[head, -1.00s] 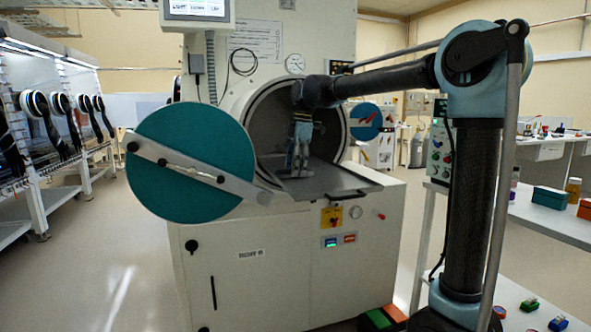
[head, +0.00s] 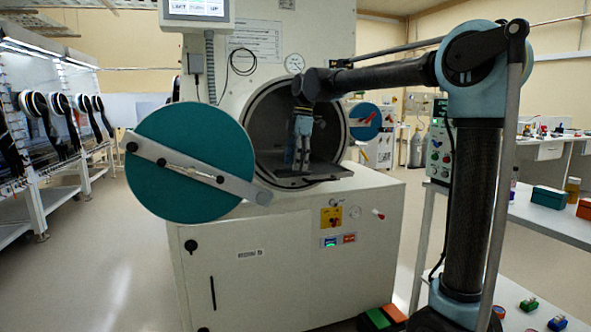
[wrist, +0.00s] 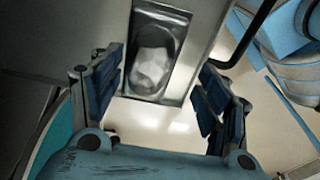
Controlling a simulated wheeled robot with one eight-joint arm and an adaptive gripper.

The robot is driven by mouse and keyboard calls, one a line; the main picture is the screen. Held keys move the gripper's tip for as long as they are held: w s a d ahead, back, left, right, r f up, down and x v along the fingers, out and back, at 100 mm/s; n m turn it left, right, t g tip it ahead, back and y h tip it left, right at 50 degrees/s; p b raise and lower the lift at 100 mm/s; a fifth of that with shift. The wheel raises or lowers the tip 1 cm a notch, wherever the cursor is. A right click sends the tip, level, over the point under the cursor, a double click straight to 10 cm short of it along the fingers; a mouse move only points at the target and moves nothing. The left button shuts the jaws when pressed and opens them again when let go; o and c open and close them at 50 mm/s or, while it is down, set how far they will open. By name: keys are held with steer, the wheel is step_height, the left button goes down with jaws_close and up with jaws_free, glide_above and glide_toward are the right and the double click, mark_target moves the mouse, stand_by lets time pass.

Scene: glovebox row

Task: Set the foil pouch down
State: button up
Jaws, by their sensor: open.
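The foil pouch (wrist: 152,68) is a pale grey, crumpled shape in the wrist view. It lies in a shallow recess of a metal tray (wrist: 135,50), beyond and between my fingers. My gripper (head: 300,168) is open, pointing down at the mouth of the round chamber (head: 262,118), above the tray (head: 325,176). In the wrist view the two blue-padded fingers stand wide apart with nothing between the pads. They appear clear of the pouch. In the head view the pouch cannot be made out.
The round teal door (head: 190,165) stands open left of the chamber, with a metal bar across it. The white cabinet (head: 290,240) is below. A shelf at right holds a green box (head: 550,197). Glovebox ports (head: 35,103) line the left. The floor between is clear.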

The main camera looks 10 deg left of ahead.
step_height(320, 180, up, 10)
steer(key=d, duration=0.1)
steer(key=shift+w+d, duration=0.15)
steer(key=shift+w, duration=0.25)
steer(key=s+d+f+m+t, duration=0.1)
steer(key=s+d+f+m, duration=0.3)
steer(key=d, duration=0.4)
steer(key=s+d+f+m, duration=0.1)
steer(key=d+f+m, duration=0.4)
steer(key=d, duration=0.4)
steer(key=s+d+f+m+t, duration=0.1)
steer(key=s+d+f+m, duration=0.2)
steer(key=d+f, duration=0.35)
steer(key=s+d+f+m, duration=0.4)
steer(key=s+d+f, duration=0.1)
steer(key=f, duration=0.3)
steer(key=s+d+f+m+h, duration=0.1)
steer(key=s+d+f+m, duration=0.3)
steer(key=f, duration=0.4)
steer(key=s+d+f+m+t, duration=0.1)
steer(key=s+d+f+m, duration=0.3)
steer(key=s+d+f, duration=0.3)
steer(key=shift+f+h, duration=0.3)
steer(key=shift+f, duration=0.15)
